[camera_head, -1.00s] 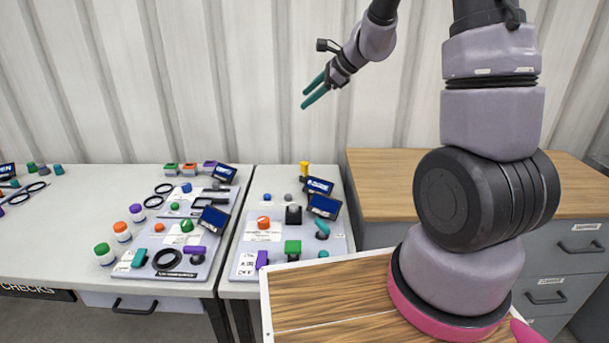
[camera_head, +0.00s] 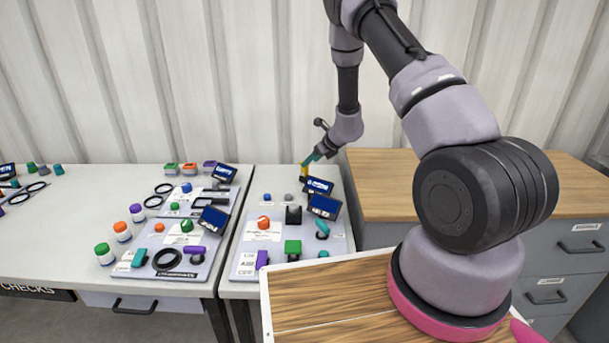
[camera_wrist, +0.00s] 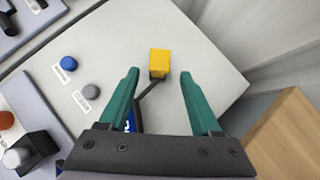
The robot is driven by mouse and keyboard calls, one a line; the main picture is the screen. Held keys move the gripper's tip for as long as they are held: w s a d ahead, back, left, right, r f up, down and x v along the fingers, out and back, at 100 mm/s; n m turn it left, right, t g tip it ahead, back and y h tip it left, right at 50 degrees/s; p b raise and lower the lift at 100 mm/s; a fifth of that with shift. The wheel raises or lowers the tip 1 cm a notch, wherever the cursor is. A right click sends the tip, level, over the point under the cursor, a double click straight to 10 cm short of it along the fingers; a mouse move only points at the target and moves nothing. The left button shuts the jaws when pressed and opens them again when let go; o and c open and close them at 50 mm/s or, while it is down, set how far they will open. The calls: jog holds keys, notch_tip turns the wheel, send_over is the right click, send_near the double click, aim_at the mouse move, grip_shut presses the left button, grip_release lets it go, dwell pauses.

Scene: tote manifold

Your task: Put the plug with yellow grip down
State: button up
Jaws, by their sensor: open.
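The plug with the yellow grip (camera_wrist: 159,62) stands at the back of the right-hand light grey table (camera_wrist: 215,60). In the head view only part of the yellow grip (camera_head: 304,172) shows beside my fingers. My gripper (camera_wrist: 160,85) is open, with two teal fingers apart. In the wrist view the yellow grip lies between and slightly beyond the fingertips, with a gap on each side. In the head view my gripper (camera_head: 310,160) is down at the yellow grip. Whether a finger touches it cannot be told.
A blue knob (camera_wrist: 68,63) and a grey knob (camera_wrist: 91,91) with labels are near the plug. Tilted dark blue screens (camera_head: 318,186) stand just in front of it. A wood-topped cabinet (camera_head: 400,170) is at right.

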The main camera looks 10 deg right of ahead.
aim_at(305, 172)
jog(key=x, duration=0.6)
jog(key=shift+a+f, duration=0.1)
jog(key=shift+f, duration=0.15)
grip_shut()
